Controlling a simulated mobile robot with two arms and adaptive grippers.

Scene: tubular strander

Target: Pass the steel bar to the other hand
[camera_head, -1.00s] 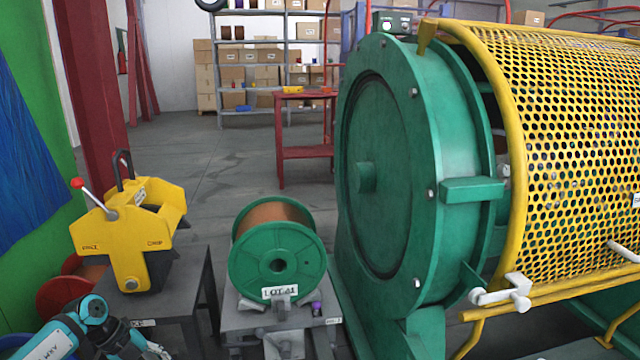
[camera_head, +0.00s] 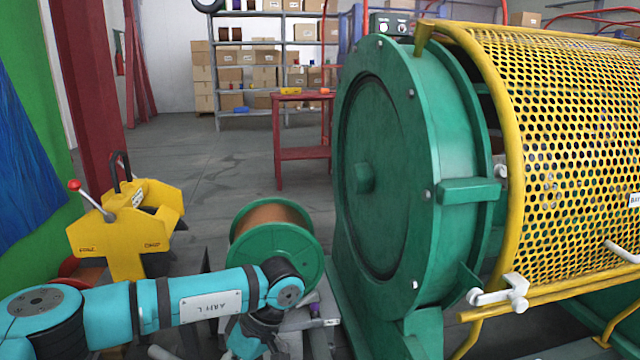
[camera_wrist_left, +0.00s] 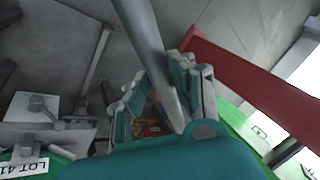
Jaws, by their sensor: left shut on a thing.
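The steel bar (camera_wrist_left: 147,42) is a plain grey rod. In the left wrist view it runs from the top edge down between the fingers of my left gripper (camera_wrist_left: 163,80), which is shut on it. In the head view my left arm reaches in from the left, and my left gripper (camera_head: 248,340) hangs low in front of the green spool, partly cut off by the bottom edge. I cannot clearly make out the bar there. My right gripper is in neither view.
A green spool (camera_head: 302,254) with copper-coloured wire stands behind my left wrist. A yellow lifting clamp (camera_head: 105,245) is at left. The large green machine drum (camera_head: 365,215) and its yellow mesh guard (camera_head: 580,130) fill the right. Open floor (camera_head: 225,165) lies behind.

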